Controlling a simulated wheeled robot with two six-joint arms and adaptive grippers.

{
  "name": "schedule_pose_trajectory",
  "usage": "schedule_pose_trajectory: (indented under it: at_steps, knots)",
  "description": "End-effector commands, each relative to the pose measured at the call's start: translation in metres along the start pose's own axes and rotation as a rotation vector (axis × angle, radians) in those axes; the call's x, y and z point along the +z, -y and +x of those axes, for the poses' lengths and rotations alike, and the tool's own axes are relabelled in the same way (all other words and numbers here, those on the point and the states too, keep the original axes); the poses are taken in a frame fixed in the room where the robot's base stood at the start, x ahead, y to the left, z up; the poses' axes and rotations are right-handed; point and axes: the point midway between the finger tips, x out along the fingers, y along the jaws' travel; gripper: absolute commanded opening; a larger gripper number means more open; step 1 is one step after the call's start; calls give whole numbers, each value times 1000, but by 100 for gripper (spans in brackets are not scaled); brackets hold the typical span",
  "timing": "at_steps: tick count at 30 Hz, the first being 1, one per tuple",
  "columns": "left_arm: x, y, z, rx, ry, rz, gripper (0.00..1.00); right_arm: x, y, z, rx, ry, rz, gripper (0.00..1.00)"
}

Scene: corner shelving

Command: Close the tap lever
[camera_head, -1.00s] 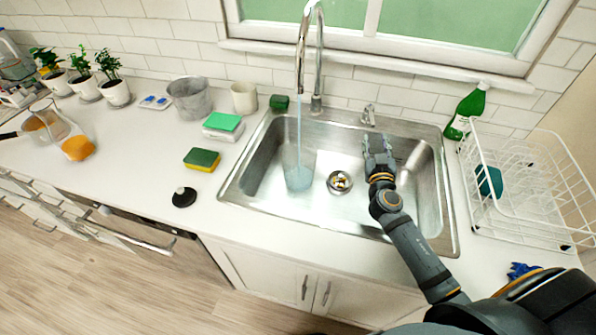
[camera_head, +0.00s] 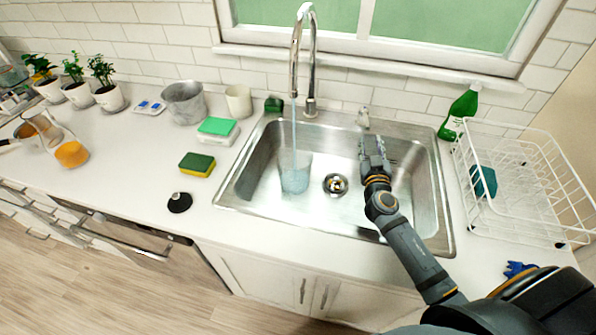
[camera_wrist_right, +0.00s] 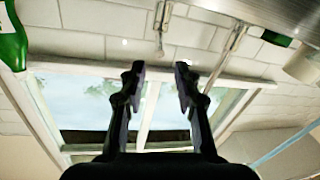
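The chrome tap (camera_head: 312,65) stands behind the sink, and a thin stream of water (camera_head: 294,120) runs from its spout into a clear glass (camera_head: 296,174) in the basin. The small tap lever (camera_head: 363,117) stands on the back rim, right of the spout. My right gripper (camera_head: 371,141) is over the basin just in front of the lever, apparently apart from it. In the right wrist view, which is upside down, the gripper (camera_wrist_right: 158,72) has its fingers spread with nothing between them. The lever (camera_wrist_right: 160,28) shows beyond the fingertips. My left gripper is out of view.
A green bottle (camera_head: 461,112) and a white dish rack (camera_head: 520,203) stand right of the sink. Sponges (camera_head: 197,164), a cup (camera_head: 239,101) and a grey pot (camera_head: 184,102) are on the left counter. The window sill (camera_head: 400,70) runs behind the tap.

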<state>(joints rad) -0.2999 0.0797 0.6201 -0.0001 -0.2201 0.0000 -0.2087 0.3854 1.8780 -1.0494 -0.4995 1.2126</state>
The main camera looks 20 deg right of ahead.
Motion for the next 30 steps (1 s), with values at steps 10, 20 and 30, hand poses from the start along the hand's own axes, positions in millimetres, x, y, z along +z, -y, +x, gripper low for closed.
schedule_pose_trajectory:
  at_steps: [10,20,30]
  knots:
    - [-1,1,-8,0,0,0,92,27,26,-6,-162,119,224,0]
    - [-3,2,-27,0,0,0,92,22,54,-36,-446,281,1148,0]
    - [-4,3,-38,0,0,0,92,16,-28,-24,-265,157,1855,0]
